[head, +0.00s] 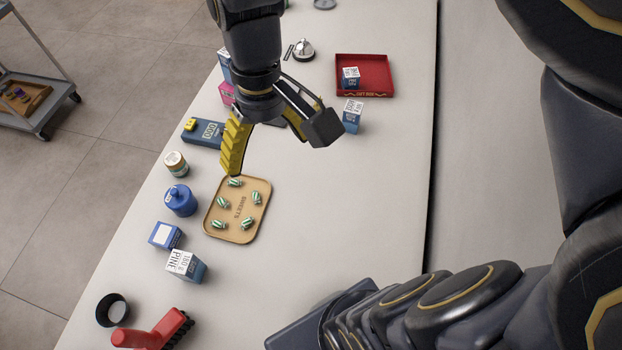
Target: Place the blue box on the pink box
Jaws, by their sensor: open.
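A pink box (227,93) stands at the counter's left edge, beyond my gripper and partly hidden by it. A blue and white box (223,62) shows directly above it in the picture, also partly hidden by my arm. I cannot tell whether this box rests on the pink box or stands behind it. My gripper (282,150) is open and empty above the counter, its fingers spread wide, nearer than both boxes. Other blue boxes are a small one with a pale label (166,236) and a white-topped one (186,265) at lower left, and one (352,115) before the red tray.
A red tray (387,78) holds a small blue and white box (350,77). A tan tray (211,222) holds several striped sweets. A blue jar (180,201), a small jar (176,164), a dark blue device (208,134) and a red object (150,334) line the left edge. The counter's middle is clear.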

